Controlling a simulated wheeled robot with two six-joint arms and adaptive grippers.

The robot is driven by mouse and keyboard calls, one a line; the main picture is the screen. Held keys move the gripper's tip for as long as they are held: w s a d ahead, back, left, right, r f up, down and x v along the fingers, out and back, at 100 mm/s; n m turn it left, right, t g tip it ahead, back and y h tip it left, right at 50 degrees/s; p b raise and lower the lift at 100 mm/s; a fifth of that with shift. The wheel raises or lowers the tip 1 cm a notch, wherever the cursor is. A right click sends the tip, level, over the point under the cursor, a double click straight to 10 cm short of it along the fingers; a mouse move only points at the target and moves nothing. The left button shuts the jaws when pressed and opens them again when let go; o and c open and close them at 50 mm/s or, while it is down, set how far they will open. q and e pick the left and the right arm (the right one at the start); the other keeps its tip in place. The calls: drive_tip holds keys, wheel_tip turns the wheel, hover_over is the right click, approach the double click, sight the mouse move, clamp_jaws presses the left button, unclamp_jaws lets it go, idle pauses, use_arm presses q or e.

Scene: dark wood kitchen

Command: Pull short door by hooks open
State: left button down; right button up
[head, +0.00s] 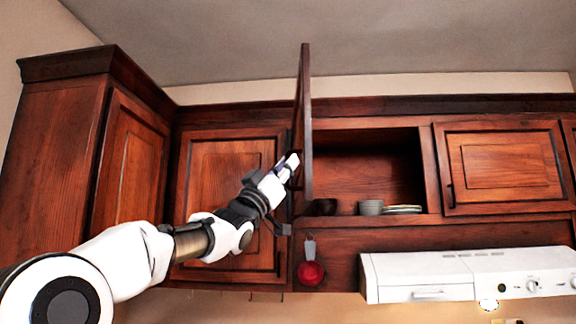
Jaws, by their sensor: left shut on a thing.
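The short wooden cabinet door (306,125) stands swung open and is seen almost edge-on, sticking out toward me. It hinges at the left side of the open cabinet (370,165). My left gripper (292,162) is at the left, front face of this door, near its lower half, and is shut on it. The door's handle is hidden by the gripper or too small to make out. A red utensil (310,273) hangs from a hook on the panel below the open cabinet. My right gripper is not in view.
The open cabinet holds a dark bowl (325,206), stacked cups (370,207) and plates (402,209). A closed door (500,165) is at the right, a tall closed door (225,200) at the left. A white range hood (450,275) juts out lower right.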

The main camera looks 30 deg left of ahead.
use_arm(q)
drive_tip(key=shift+s+r, duration=0.1)
drive_tip(key=shift+r, duration=0.15)
drive_tip(key=c, duration=1.3)
unclamp_jaws()
drive_tip(key=shift+o, duration=0.4)
drive_tip(key=shift+w+a+f, duration=0.15)
drive_tip(key=shift+w, duration=0.15)
drive_tip(key=shift+s+f, duration=0.2)
drive_tip(key=shift+s, duration=0.1)
drive_tip(key=v, duration=0.6)
drive_tip(key=shift+f, duration=0.4)
drive_tip(key=shift+s+a, duration=0.1)
drive_tip(key=shift+s, duration=0.05)
